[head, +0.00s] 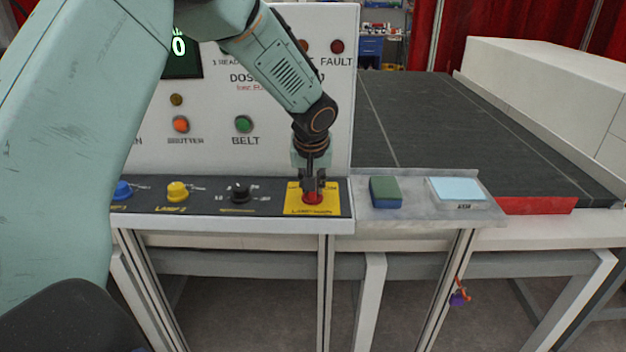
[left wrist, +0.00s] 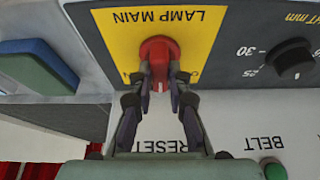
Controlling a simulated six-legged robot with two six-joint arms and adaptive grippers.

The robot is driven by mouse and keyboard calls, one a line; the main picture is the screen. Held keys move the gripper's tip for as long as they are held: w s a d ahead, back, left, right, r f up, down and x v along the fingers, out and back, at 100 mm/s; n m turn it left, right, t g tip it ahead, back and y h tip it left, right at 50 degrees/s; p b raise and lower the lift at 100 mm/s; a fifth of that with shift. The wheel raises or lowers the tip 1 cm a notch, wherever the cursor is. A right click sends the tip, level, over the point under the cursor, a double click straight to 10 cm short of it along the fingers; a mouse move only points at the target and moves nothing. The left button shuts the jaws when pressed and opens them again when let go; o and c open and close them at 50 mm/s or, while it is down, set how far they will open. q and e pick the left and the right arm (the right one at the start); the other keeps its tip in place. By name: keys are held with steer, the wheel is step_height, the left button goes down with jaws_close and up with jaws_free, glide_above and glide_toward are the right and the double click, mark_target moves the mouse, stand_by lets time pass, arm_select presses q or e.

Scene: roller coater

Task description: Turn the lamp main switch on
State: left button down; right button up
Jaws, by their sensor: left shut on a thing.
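The lamp main switch is a red rotary knob (head: 313,197) on a yellow plate (head: 326,210) at the right end of the dark control strip. In the left wrist view the red knob (left wrist: 158,52) sits below the upside-down words LAMP MAIN on the yellow plate (left wrist: 120,24). My left gripper (head: 312,186) comes down from above onto the knob. In the left wrist view its two fingers (left wrist: 160,84) are shut on the knob's sides. The knob's white mark shows between the fingers. Part of the knob and of the plate's lettering is hidden by the fingers. My right gripper is out of view.
Left of the plate are a black knob (head: 239,192), a yellow knob (head: 177,191) and a blue knob (head: 122,190). A green and blue block (head: 385,192) and a light blue pad (head: 456,190) lie on the grey ledge to the right. The upright panel (head: 270,130) stands close behind.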

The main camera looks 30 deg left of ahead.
arm_select(q)
steer(key=m+p, duration=0.2)
steer(key=m+h+p, duration=0.1)
steer(key=m+p, duration=0.1)
steer(key=shift+s+a+r+h, duration=0.1)
steer(key=shift+r+h, duration=0.05)
steer(key=shift+h, duration=0.15)
steer(key=shift+a+m+h+p, duration=0.1)
steer(key=shift+m+h+p, duration=0.2)
steer(key=shift+m+p, duration=0.55)
steer(key=shift+f+m+t+h, duration=0.2)
steer(key=shift+m+t+h, duration=0.1)
steer(key=shift+m, duration=0.25)
steer(key=shift+m+h+b, duration=0.3)
steer(key=shift+m+b, duration=0.5)
steer(key=shift+m, duration=0.1)
steer(key=c, duration=1.3)
jaws_free()
